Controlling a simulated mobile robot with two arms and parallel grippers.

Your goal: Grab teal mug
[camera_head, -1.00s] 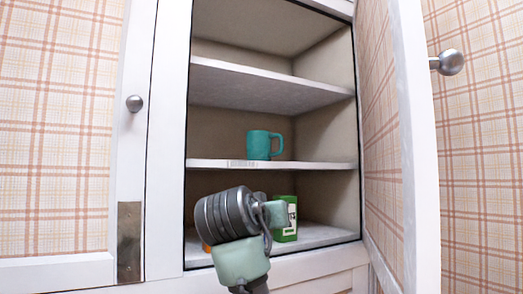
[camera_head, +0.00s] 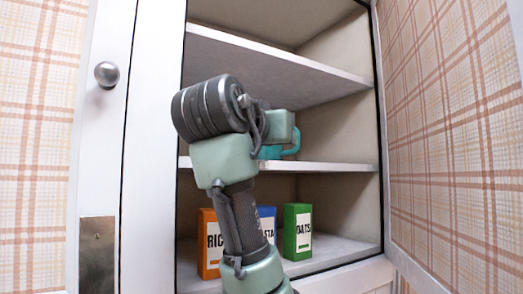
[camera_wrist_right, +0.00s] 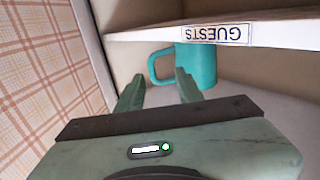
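The teal mug (camera_head: 270,153) stands on the middle shelf (camera_head: 330,167) of the open cupboard. In the head view my right arm hides most of it, leaving its handle and a bit of its lower body showing. In the right wrist view, which looks upside down, the mug (camera_wrist_right: 202,65) is just ahead, with its handle on the left. My right gripper (camera_wrist_right: 159,74) is open and its fingers are apart, pointing at the handle side of the mug. The right-hand finger overlaps the mug's body in the picture; I cannot tell whether it touches. My left gripper is not in view.
A shelf label reading GUESTS (camera_wrist_right: 221,34) is on the shelf edge. An orange box (camera_head: 208,262), a blue box (camera_head: 267,222) and a green oats box (camera_head: 297,232) stand on the shelf below. The open cupboard door (camera_head: 450,150) is on the right.

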